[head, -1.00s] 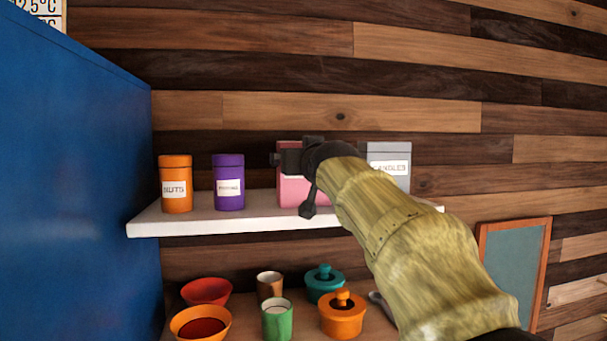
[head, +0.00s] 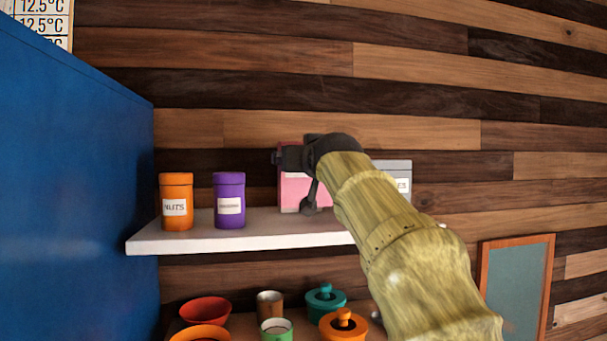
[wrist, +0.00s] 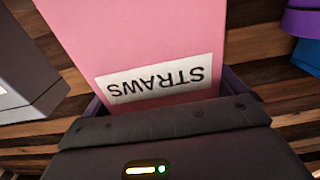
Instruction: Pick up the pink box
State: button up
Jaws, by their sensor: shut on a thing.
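The pink box (head: 295,189) is partly hidden behind my gripper and arm in the head view. Its bottom edge shows higher in the picture than the bases of the jars beside it, so it appears raised off the white shelf (head: 240,240). In the wrist view the pink box (wrist: 150,45) fills the middle, with a white label reading STRAWS upside down. My gripper (head: 297,160) is at the box; its fingertips are mostly hidden in the head view. In the wrist view my gripper (wrist: 165,100) is shut on the box, with a dark finger at each side.
An orange NUTS jar (head: 176,202) and a purple jar (head: 229,200) stand left on the shelf. A grey box (head: 398,175) is close on the right, partly behind my arm. Bowls and pots (head: 325,300) stand below. A blue panel (head: 75,180) bounds the left.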

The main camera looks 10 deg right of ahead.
jog(key=shift+r, duration=3.2)
jog(key=shift+w, duration=0.1)
jog(key=shift+s, duration=0.3)
